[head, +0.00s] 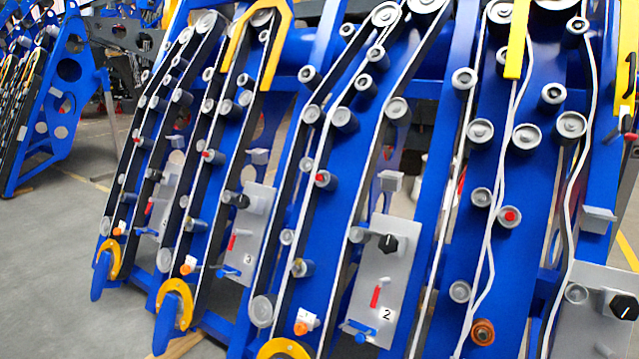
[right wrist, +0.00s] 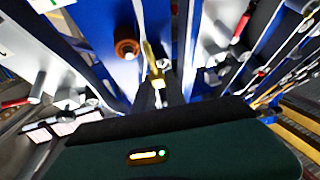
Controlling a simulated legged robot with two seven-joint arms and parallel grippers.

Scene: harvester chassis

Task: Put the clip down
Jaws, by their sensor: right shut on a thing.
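The right wrist view shows the dark green housing of my right gripper across the bottom, with its narrow jaws (right wrist: 158,88) at the middle. The jaws are shut on a small slender yellow piece, which I take to be the clip (right wrist: 153,60). It points away from the gripper, in front of the blue chassis panels. Its exact shape is blurred. An orange-brown round part (right wrist: 127,49) lies just left of the clip in this view. Neither gripper shows in the head view, and my left gripper is in no frame.
In the head view, blue chassis panels (head: 345,200) with grey rollers and pale belts fill the middle and right. Grey plates with black knobs are mounted on them, one marked 2 (head: 385,285). Orange-brown (head: 483,332) and orange (head: 302,328) round parts sit low. Grey floor (head: 60,270) is clear at left.

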